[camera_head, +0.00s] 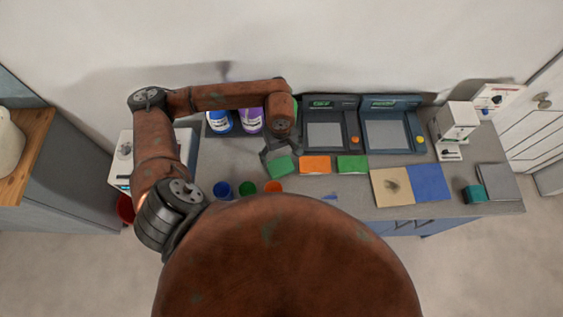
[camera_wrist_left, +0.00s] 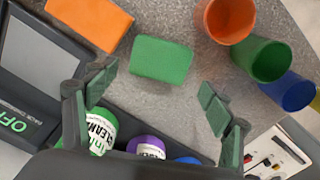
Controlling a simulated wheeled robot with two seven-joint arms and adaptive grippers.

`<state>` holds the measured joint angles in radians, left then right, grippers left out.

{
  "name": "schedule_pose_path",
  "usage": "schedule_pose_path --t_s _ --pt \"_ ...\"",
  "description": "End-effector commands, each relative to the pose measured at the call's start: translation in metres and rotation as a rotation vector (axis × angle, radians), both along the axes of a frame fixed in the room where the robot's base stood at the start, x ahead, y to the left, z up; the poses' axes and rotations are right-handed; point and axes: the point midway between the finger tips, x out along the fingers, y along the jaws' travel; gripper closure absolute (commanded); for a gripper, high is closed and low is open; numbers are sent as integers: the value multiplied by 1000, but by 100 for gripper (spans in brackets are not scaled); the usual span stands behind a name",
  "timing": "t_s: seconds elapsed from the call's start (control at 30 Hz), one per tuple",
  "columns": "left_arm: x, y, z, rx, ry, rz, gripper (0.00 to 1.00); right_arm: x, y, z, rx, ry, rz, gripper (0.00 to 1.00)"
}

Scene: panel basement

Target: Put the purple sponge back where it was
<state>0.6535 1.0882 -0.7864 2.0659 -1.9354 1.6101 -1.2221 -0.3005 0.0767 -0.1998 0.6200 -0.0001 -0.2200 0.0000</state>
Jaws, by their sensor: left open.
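I see no purple sponge in either view. Several sponge-like blocks lie in a row on the grey counter: a green block (camera_head: 281,168), an orange block (camera_head: 315,165) and another green block (camera_head: 352,164). My left gripper (camera_head: 275,150) is open and empty over the counter, close to the leftmost green block. In the left wrist view, the open fingers of my left gripper (camera_wrist_left: 157,104) stand apart, with a green block (camera_wrist_left: 161,59) just beyond them and an orange block (camera_wrist_left: 90,22) further off. My right gripper is not in view.
Blue (camera_head: 219,122), purple (camera_head: 251,120) and green (camera_wrist_left: 103,131) bottles stand in a dark tray behind. Blue (camera_head: 222,190), green (camera_head: 247,189) and orange (camera_head: 273,187) cups stand in front. Two screen devices (camera_head: 325,135) (camera_head: 387,135), tan (camera_head: 392,190) and blue (camera_head: 430,182) squares lie right.

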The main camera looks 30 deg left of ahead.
Motion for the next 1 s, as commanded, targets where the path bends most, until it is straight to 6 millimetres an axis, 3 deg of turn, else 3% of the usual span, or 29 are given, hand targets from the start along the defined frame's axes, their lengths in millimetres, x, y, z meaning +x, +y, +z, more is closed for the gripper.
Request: schedule_pose_path --t_s 0.1,0.3,1.0 --pt "0 1 19 1 -2 0 25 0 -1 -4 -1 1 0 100" --pt "0 0 37 0 0 0 25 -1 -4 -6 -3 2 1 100" --pt "-1 1 39 0 1 1 25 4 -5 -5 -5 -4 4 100"
